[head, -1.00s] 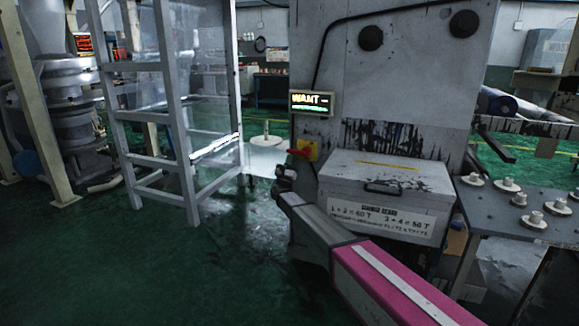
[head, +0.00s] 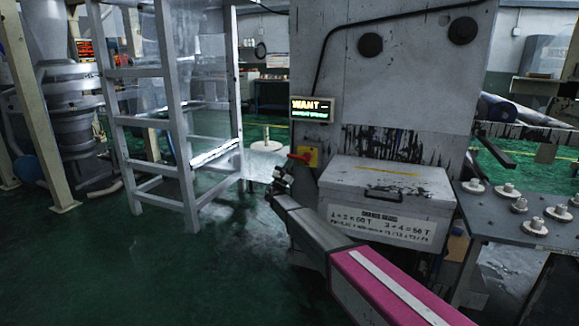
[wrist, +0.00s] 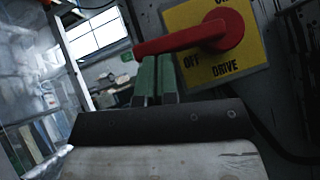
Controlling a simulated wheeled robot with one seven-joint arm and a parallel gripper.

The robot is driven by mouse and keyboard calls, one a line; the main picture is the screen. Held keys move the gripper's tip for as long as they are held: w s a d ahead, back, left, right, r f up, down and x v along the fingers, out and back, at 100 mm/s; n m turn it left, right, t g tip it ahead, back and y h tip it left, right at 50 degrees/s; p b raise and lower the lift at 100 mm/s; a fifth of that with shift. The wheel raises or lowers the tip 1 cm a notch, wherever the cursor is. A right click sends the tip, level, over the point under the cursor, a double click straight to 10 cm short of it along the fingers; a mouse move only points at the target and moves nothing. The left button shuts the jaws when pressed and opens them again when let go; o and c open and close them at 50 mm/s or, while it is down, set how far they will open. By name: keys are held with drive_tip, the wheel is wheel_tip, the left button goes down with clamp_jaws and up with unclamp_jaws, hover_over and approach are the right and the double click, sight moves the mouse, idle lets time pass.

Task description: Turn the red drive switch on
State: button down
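The red drive switch (head: 299,156) is on a yellow plate (head: 311,157) on the grey machine's front, below the lit display. In the wrist view, the red lever (wrist: 185,38) runs left from its round hub, tilted slightly down at its free end. The plate there (wrist: 236,60) reads OFF at lower left and DRIVE at the bottom; a partly cut-off word is at the top. My gripper (wrist: 157,62) has its two green-tipped fingers together, with nothing seen between them, just under the lever's outer part. I cannot tell whether they touch it. In the head view, my gripper (head: 282,174) is small and below the switch.
A display (head: 311,109) reading WANT is above the switch. A grey box (head: 386,196) with a handle sticks out to its right. A table (head: 490,228) with several pale spools is further right. A white ladder-like frame (head: 180,120) stands left, with open green floor before it.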

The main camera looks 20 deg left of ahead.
sight(289, 156)
drive_tip(key=m+g+h, duration=0.1)
drive_tip(key=m+h, duration=0.1)
drive_tip(key=r+m+g+h, duration=0.1)
drive_tip(key=m, duration=0.2)
drive_tip(key=r+m+g+h, duration=0.1)
drive_tip(key=m+g+h, duration=0.1)
drive_tip(key=shift+w+a+r+m+h, duration=0.1)
drive_tip(key=shift+a+r+m+h, duration=0.2)
drive_tip(key=shift+m, duration=0.1)
drive_tip(key=shift+d+r, duration=0.2)
drive_tip(key=shift+r+m, duration=0.3)
drive_tip(key=shift+r, duration=0.05)
drive_tip(key=d+r+m+g, duration=0.1)
drive_tip(key=r+m+g, duration=0.1)
drive_tip(key=m+g, duration=0.1)
drive_tip(key=d+r+m+g, duration=0.2)
drive_tip(key=m+g, duration=0.1)
drive_tip(key=m, duration=0.2)
drive_tip(key=d+r+m+g, duration=0.1)
drive_tip(key=r+m+g, duration=0.1)
drive_tip(key=m+g, duration=0.1)
drive_tip(key=shift+s+d+m+h, duration=0.15)
drive_tip(key=shift+s+m+h, duration=0.15)
drive_tip(key=shift+m, duration=0.2)
drive_tip(key=shift+w, duration=0.1)
